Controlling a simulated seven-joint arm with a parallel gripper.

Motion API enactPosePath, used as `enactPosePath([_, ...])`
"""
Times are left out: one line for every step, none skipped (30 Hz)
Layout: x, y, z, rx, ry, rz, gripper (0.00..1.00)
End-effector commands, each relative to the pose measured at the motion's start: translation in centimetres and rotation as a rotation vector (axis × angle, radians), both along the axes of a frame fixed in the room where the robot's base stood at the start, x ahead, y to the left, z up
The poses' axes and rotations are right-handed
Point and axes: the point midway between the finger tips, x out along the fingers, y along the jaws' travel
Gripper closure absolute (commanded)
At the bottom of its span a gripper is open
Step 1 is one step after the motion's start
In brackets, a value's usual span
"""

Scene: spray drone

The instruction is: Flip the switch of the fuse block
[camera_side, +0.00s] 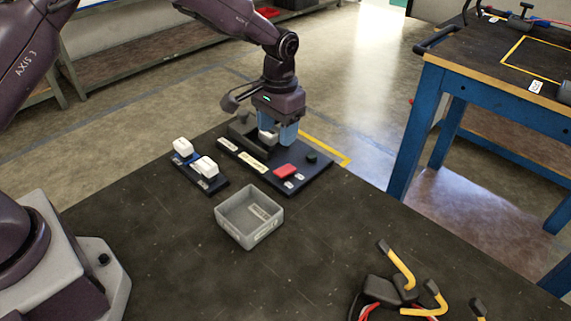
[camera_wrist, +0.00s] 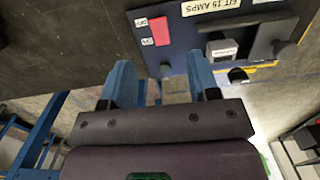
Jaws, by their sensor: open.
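The fuse block is a dark navy panel (camera_side: 318,178) with labels, a red rectangular part (camera_side: 286,170), a small dark knob (camera_side: 311,158) and a dark grey housing (camera_side: 241,127). I cannot tell for certain which part is the switch. The wrist view shows the red part (camera_wrist: 160,30), the dark knob (camera_wrist: 165,69) and a pale labelled piece (camera_wrist: 221,50). My gripper (camera_side: 279,139) hangs over the back of the panel, its blue fingers pointing down. In the wrist view, its open fingers (camera_wrist: 161,78) have the dark knob between them in the picture. Contact is unclear.
A small dark base (camera_side: 216,184) with white blocks (camera_side: 204,166) lies left of the panel. An empty-looking grey bin (camera_side: 249,217) stands in front. Yellow-ended cables (camera_side: 398,267) lie front right. A blue bench (camera_side: 434,75) stands beyond. The table's front middle is clear.

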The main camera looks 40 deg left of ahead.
Motion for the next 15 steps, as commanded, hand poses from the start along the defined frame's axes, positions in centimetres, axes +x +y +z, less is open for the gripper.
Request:
enactPosePath([1.0, -0.1, 0.2, -0.002, -0.021, 0.005, 0.45])
enactPosePath([1.5, -0.2, 0.7, -0.005, -0.035, 0.007, 0.45])
enactPosePath([1.9, -0.2, 1.1, -0.008, -0.05, 0.009, 0.45])
enactPosePath([2.1, -0.3, 1.2, -0.01, -0.055, 0.01, 0.45])
enactPosePath([2.2, -0.3, 1.2, -0.011, -0.057, 0.011, 0.45])
enactPosePath([2.2, -0.3, 0.9, -0.012, -0.056, 0.015, 0.45])
enactPosePath([2.1, -0.3, 0.6, -0.012, -0.053, 0.017, 0.45])
enactPosePath([2.1, -0.3, 0.2, -0.012, -0.052, 0.017, 0.45])
enactPosePath([2.1, -0.3, -0.4, -0.011, -0.052, 0.017, 0.45])
enactPosePath([2.0, -0.3, -0.9, -0.011, -0.051, 0.017, 0.45])
enactPosePath([2.0, -0.3, -1.4, -0.011, -0.05, 0.017, 0.45])
enactPosePath([2.0, -0.3, -2.3, -0.011, -0.05, 0.017, 0.45])
enactPosePath([2.0, -0.3, -2.9, -0.011, -0.049, 0.017, 0.45])
enactPosePath([2.0, -0.3, -3.6, -0.011, -0.05, 0.017, 0.45])
enactPosePath([2.0, -0.3, -4.5, -0.011, -0.049, 0.017, 0.45])
